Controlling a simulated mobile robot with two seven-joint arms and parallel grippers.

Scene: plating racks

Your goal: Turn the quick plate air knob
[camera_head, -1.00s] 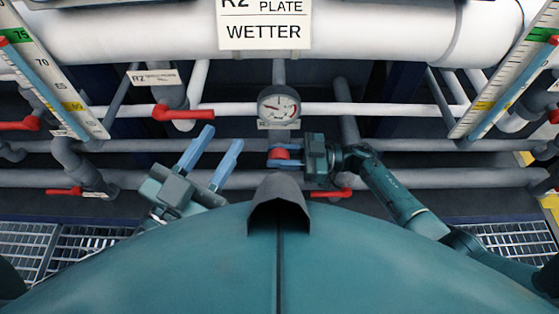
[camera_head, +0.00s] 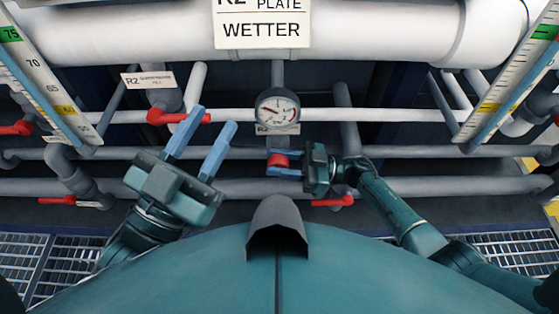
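A small red knob (camera_head: 278,161) sits just below the round gauge (camera_head: 277,110), near the middle of the head view. My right gripper (camera_head: 283,162) reaches it from the right. Its two blue fingers lie above and below the knob, and the red fills the gap between them. No lettering on the knob can be read. My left gripper (camera_head: 203,137) is open and empty to the left of the knob, fingers pointing up and slightly right. It touches no visible pipe or handle for certain.
Red valve handles show at upper left (camera_head: 177,117), lower left (camera_head: 57,200) and below my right gripper (camera_head: 333,202). Grey pipes cross behind both grippers. A "PLATE WETTER" sign (camera_head: 262,25) hangs on the large white pipe (camera_head: 370,30). Slanted scales stand at both sides.

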